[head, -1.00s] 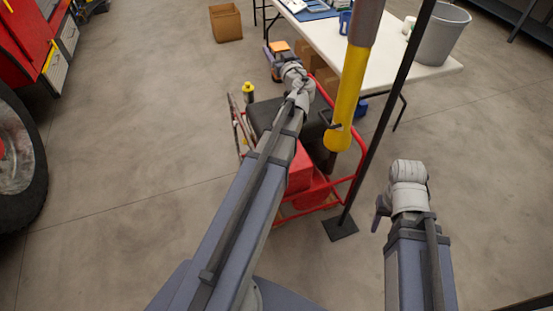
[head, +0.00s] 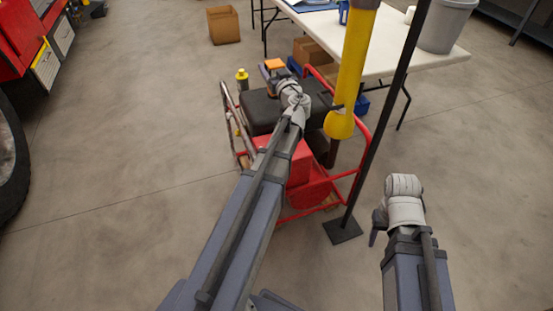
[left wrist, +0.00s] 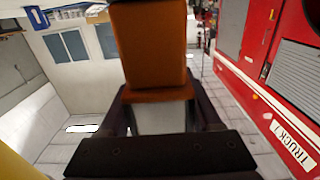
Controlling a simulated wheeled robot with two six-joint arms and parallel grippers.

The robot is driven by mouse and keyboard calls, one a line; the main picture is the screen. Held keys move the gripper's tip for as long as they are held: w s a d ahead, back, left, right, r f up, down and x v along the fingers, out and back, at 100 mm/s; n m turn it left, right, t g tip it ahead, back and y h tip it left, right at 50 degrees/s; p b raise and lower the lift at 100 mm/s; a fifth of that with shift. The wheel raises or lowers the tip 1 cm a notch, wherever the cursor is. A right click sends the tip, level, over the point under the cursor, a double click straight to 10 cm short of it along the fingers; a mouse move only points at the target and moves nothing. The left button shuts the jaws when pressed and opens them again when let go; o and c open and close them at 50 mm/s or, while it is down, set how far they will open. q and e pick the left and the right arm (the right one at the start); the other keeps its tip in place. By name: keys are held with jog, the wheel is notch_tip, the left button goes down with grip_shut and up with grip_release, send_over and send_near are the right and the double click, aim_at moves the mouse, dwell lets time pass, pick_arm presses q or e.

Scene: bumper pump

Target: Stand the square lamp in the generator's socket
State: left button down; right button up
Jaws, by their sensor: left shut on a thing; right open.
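The square lamp, with an orange top (head: 274,64), is held in my left gripper (head: 273,77), at the far end of my left arm. In the left wrist view its orange block (left wrist: 155,45) stands up from between the dark fingers (left wrist: 160,118). The generator, red (head: 305,165) with a black top (head: 258,110), sits inside a red tubular frame. The lamp appears over or just behind the far edge of the black top; I cannot tell whether it touches. The socket cannot be made out. My right gripper (head: 378,228) is open and empty, low at the right, partly hidden by its wrist.
A yellow-and-black thing (head: 242,80) stands beside the generator's far left. A yellow round-ended boom (head: 352,80) hangs in front, next to a black pole with a foot (head: 343,230). A white table (head: 395,55), cardboard boxes (head: 223,25) and a bin (head: 448,25) are behind. Floor at left is clear.

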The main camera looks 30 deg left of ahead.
pick_arm(q)
notch_tip(320, 180, down, 23)
jog(key=b, duration=2)
jog(key=shift+d+b, duration=0.2)
jog(key=shift+b, duration=0.2)
jog(key=shift+w, duration=0.1)
jog(key=shift+c, duration=0.4)
grip_release()
jog(key=shift+d, duration=0.1)
jog(key=v, duration=1.2)
